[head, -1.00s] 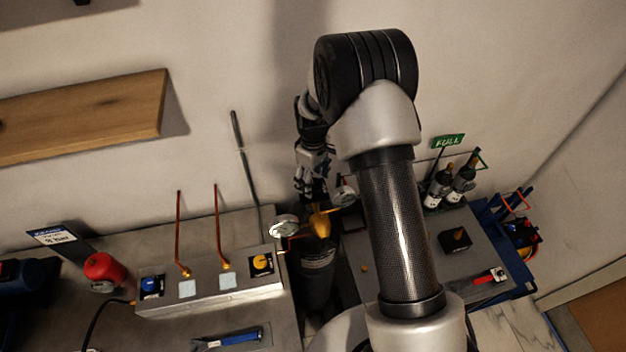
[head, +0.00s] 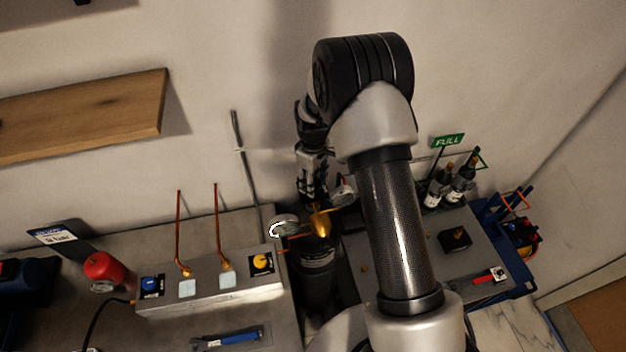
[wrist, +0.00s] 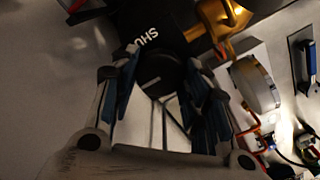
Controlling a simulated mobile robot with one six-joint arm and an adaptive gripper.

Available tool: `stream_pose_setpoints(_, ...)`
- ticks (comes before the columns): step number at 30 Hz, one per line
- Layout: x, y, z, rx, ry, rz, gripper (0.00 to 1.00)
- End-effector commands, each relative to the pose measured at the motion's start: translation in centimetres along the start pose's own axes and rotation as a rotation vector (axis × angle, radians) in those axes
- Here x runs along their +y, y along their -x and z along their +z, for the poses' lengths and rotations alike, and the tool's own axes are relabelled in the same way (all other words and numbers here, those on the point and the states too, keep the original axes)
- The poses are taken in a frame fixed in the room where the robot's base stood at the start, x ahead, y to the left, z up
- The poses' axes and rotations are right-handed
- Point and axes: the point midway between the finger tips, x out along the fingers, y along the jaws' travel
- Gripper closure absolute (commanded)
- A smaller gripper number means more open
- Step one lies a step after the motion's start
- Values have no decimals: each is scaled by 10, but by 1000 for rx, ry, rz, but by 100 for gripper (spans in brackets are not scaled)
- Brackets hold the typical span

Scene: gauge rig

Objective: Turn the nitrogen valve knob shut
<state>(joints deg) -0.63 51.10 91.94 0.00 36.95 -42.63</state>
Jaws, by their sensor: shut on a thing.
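The nitrogen valve knob shows in the wrist view as a dark round knob (wrist: 158,72) between my fingertips. Beside it is a black plate (wrist: 150,22) with white lettering that seems to read SHUT. My gripper (head: 314,198) points down at the valve, and in the wrist view its fingers (wrist: 160,75) are shut on the knob from both sides. The knob is hidden by the fingers in the head view. The brass regulator body (head: 321,224) sits just below my gripper, on top of the dark cylinder (head: 317,285).
A round gauge (head: 285,227) is left of the brass body and another gauge (head: 343,193) is close on the right. A bench with a metal manifold box (head: 207,292) stands left. A grey table (head: 400,240) with bottles stands right. The wall is close behind.

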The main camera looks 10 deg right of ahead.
Motion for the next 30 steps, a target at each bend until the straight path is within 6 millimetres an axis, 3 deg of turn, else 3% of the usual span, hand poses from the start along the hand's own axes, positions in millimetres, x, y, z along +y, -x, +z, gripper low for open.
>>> stream_pose_setpoints(3, 0, 0, 0, 0, 0, 0, 82)
stream_pose_setpoints(14, 0, -1, 0, 1, -63, 1, 82)
stream_pose_setpoints(30, 0, -2, 0, 1, -508, 0, 82)
